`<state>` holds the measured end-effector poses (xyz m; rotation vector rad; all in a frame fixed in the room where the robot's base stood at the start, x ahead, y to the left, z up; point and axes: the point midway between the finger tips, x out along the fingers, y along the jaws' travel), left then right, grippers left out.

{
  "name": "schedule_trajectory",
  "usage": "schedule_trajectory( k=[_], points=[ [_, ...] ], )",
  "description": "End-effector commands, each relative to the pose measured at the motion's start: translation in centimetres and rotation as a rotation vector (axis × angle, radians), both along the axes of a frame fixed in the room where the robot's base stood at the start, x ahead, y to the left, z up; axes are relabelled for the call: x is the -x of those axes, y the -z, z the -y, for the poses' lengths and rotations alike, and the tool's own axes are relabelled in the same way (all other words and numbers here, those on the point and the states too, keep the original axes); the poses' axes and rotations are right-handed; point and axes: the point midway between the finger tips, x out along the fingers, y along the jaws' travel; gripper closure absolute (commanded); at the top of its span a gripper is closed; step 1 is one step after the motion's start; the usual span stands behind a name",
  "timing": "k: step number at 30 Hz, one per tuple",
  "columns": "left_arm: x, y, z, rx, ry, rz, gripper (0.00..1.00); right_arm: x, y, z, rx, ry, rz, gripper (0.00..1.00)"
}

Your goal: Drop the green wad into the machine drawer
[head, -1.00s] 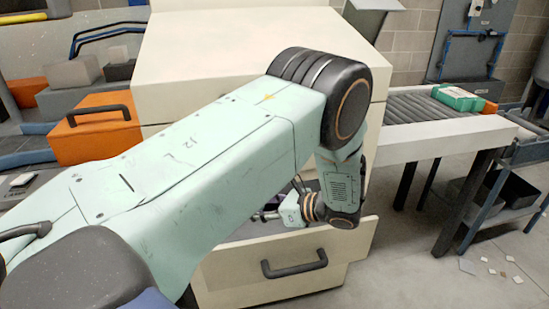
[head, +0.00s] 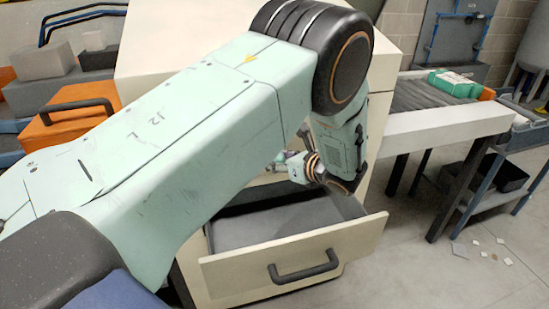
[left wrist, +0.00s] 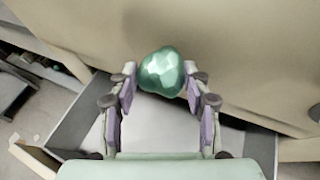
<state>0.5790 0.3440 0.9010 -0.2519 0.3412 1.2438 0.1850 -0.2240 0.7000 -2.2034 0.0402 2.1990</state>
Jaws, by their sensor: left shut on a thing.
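The green wad (left wrist: 162,72) is a shiny, crumpled lump between the fingertips of my left gripper (left wrist: 160,82) in the left wrist view. That gripper is shut on it. In the head view my left gripper (head: 284,163) is at the rear part of the machine drawer, near the cabinet face, and the wad cannot be made out clearly. The machine drawer (head: 345,246) is pulled open, with a black handle and a grey inside that looks empty where it shows. It also shows below the gripper in the left wrist view (left wrist: 82,125). My right gripper is not in view.
The cream machine cabinet (head: 378,125) rises behind the drawer. An orange box (head: 75,132) with a black handle is at left. A roller conveyor (head: 425,95) with a green-and-white box (head: 454,84) is at right. Small scraps lie on the floor at right.

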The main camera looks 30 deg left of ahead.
Motion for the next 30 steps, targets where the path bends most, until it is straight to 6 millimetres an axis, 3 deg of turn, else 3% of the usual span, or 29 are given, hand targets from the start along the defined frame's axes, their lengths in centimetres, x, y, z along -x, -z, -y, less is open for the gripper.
schedule_trajectory(
  k=[12, 22, 23, 30],
  points=[
    [0.1, 4.8, -0.1, 0.001, -0.002, -0.001, 0.76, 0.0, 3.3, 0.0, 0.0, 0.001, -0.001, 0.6],
    [0.0, 5.1, -0.4, 0.0, -0.001, 0.001, 0.76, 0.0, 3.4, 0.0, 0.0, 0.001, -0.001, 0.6],
    [0.0, 5.1, -0.4, 0.0, -0.001, 0.001, 0.51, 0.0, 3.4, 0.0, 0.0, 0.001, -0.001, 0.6],
    [0.0, 5.1, -0.4, 0.0, -0.002, 0.0, 0.31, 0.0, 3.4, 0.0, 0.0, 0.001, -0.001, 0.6]
  ],
)
